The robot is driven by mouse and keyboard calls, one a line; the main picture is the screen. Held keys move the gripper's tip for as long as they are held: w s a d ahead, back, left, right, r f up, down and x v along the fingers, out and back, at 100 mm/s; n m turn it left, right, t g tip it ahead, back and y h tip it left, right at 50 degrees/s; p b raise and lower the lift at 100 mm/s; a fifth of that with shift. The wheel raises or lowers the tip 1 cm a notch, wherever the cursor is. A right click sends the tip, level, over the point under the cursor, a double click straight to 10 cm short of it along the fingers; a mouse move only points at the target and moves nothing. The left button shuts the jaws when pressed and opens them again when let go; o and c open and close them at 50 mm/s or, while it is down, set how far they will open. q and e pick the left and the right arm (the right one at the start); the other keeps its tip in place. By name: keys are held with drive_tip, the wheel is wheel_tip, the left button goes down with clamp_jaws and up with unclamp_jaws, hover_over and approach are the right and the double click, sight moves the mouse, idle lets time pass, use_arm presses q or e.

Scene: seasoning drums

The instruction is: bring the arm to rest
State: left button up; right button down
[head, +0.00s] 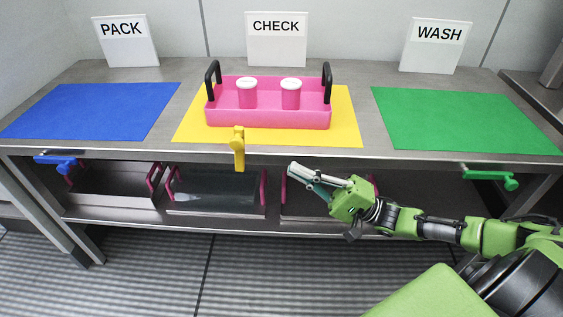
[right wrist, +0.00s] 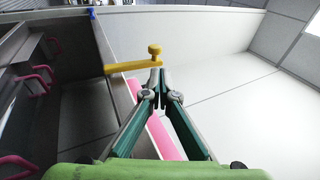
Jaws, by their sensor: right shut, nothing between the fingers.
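My right gripper (head: 308,180) is in front of the table, just below its front edge, pointing to the left. It is shut and empty, and its closed fingers (right wrist: 159,90) also show in the right wrist view. A yellow handle (head: 238,148) sticks out from the table's front edge, to the left of the gripper and apart from it in the head view. In the right wrist view the yellow handle (right wrist: 140,65) shows beyond the fingertips; I cannot tell the exact gap. My left gripper is not in view.
A pink tray (head: 268,120) with two black handles holds two pink, white-lidded drums on the yellow mat (head: 345,125). A blue mat (head: 90,110) and a green mat (head: 465,120) lie bare. Trays with pink handles stand on the lower shelf. A green handle (head: 490,177) sticks out at right.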

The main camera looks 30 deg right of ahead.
drive_tip(key=shift+s+d+f, duration=0.2)
drive_tip(key=shift+s+d, duration=0.1)
drive_tip(key=shift+d, duration=0.05)
idle(0.3)
